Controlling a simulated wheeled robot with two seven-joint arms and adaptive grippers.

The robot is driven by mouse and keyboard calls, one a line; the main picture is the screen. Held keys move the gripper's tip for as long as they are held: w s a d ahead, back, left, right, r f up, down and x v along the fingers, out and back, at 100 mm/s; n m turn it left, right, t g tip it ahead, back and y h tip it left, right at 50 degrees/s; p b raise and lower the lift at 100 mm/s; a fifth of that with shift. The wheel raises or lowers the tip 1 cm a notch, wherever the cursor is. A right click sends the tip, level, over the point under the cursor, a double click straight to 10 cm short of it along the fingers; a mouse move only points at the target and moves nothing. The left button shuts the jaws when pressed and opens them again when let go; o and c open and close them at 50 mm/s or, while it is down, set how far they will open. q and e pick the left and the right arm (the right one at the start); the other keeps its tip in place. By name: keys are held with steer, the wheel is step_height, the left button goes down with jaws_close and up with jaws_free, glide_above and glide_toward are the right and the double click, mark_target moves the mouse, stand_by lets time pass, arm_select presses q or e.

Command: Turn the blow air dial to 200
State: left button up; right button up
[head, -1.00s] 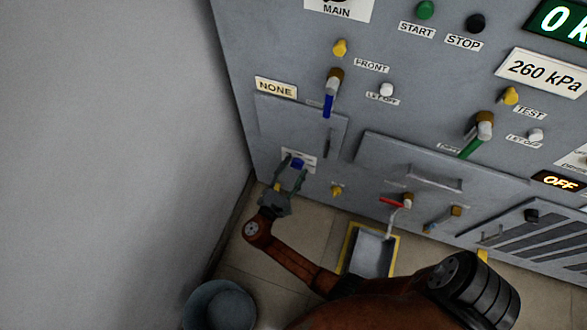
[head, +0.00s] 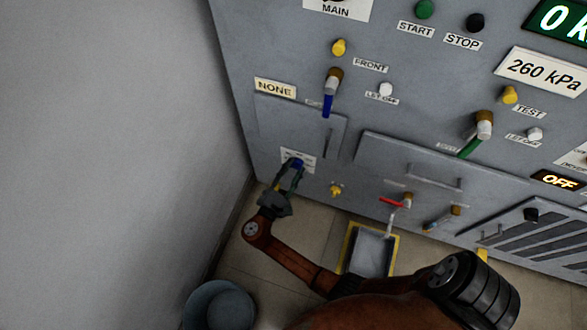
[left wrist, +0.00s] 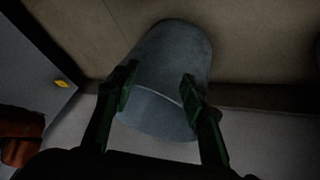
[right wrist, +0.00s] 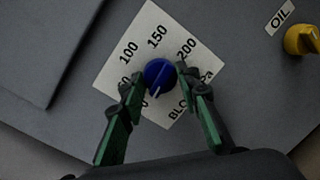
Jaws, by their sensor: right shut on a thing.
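The blue blow air dial (right wrist: 158,73) sits on a white scale plate (right wrist: 128,58) with 100, 150 and 200 readable. In the right wrist view its white pointer line points down and slightly left, toward the 0 end of the scale. My right gripper (right wrist: 158,82) is shut on the dial, one finger on each side. In the head view my right gripper (head: 291,174) covers part of the dial (head: 298,162). My left gripper (left wrist: 160,88) is open and empty, above a grey bucket (left wrist: 165,60).
A yellow oil knob (right wrist: 302,40) is right of the scale plate. A yellow knob (head: 336,190) and a red-handled valve (head: 391,202) are on the panel in the head view. The bucket (head: 219,306) stands on the floor by the left wall.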

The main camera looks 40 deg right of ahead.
steer(key=m, duration=0.3)
steer(key=shift+m+y, duration=0.3)
steer(key=m, duration=0.3)
steer(key=shift+r+b, duration=0.1)
steer(key=shift+b, duration=0.25)
steer(key=shift+s+m+y, duration=0.1)
steer(key=shift+m+y, duration=0.3)
steer(key=shift+m, duration=0.6)
arm_select(q)
step_height(320, 180, down, 7)
steer(key=s+a+m+t+b, duration=0.1)
steer(key=t+b, duration=0.2)
steer(key=b, duration=0.2)
steer(key=shift+s+a, duration=0.3)
steer(key=shift+a, duration=0.05)
arm_select(e)
steer(key=m+t, duration=0.1)
steer(key=m, duration=0.8)
steer(key=m+t, duration=0.2)
steer(key=m, duration=0.7)
steer(key=m+t, duration=0.1)
steer(key=m, duration=0.8)
steer(key=shift+s+d+f+t+y, duration=0.15)
steer(key=shift+s+f+t+y, duration=0.05)
steer(key=shift+f+t+y, duration=0.15)
arm_select(q)
steer(key=shift+r, duration=0.1)
arm_select(e)
steer(key=shift+m, duration=0.4)
